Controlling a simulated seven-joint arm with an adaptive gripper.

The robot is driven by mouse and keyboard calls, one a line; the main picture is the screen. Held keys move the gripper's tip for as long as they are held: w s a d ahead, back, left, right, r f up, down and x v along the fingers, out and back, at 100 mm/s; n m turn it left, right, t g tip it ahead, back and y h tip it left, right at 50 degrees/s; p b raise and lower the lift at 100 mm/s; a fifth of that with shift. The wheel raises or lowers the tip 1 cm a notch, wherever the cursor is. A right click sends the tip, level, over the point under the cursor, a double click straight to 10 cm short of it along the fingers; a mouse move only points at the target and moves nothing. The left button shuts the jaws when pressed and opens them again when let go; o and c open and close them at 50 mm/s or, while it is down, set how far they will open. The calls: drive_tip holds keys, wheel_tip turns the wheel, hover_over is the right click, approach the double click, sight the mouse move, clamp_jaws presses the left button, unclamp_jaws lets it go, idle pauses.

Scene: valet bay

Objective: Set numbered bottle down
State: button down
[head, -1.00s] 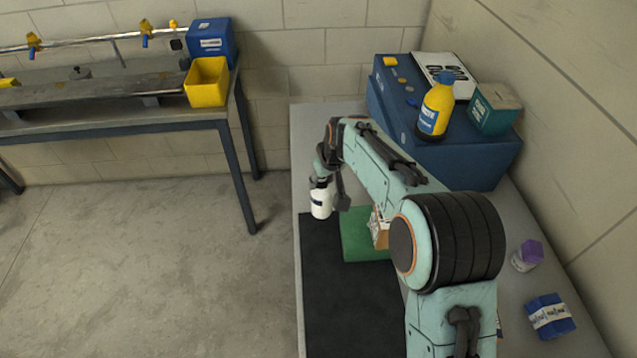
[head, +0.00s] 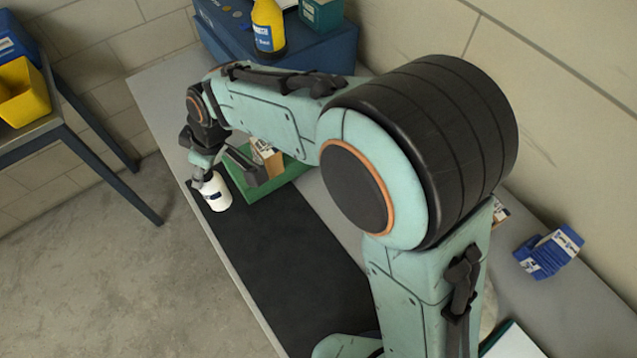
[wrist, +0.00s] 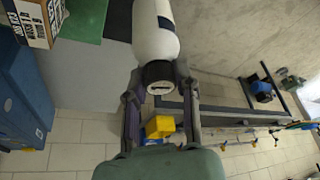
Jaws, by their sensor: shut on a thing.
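A white bottle (head: 215,193) with a dark label band hangs at the end of my arm, by the far left corner of the black mat (head: 275,250). My gripper (head: 210,172) is shut on it at its cap end. In the wrist view, the fingers (wrist: 158,84) sit on either side of the dark cap, and the white bottle body (wrist: 155,35) extends away from them. The label's number cannot be read. I cannot tell whether the bottle's base touches the mat.
A green tray (head: 238,182) holding a cardboard box (head: 268,158) is just right of the bottle. A blue case (head: 325,55) carries a yellow bottle (head: 268,28) and a teal box (head: 322,14). A blue packet (head: 550,250) lies at right. The mat's middle is clear.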

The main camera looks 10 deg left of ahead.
drive_tip(key=w+d+f+m, duration=0.1)
drive_tip(key=w+d+f, duration=0.1)
drive_tip(key=d, duration=0.7)
drive_tip(key=w+d+f+m, duration=0.1)
drive_tip(key=w+d, duration=0.1)
drive_tip(key=d, duration=0.7)
wheel_tip(320, 180, down, 8)
drive_tip(key=shift+d+t, duration=0.4)
drive_tip(key=shift+f, duration=0.2)
drive_tip(key=c, duration=0.8)
unclamp_jaws()
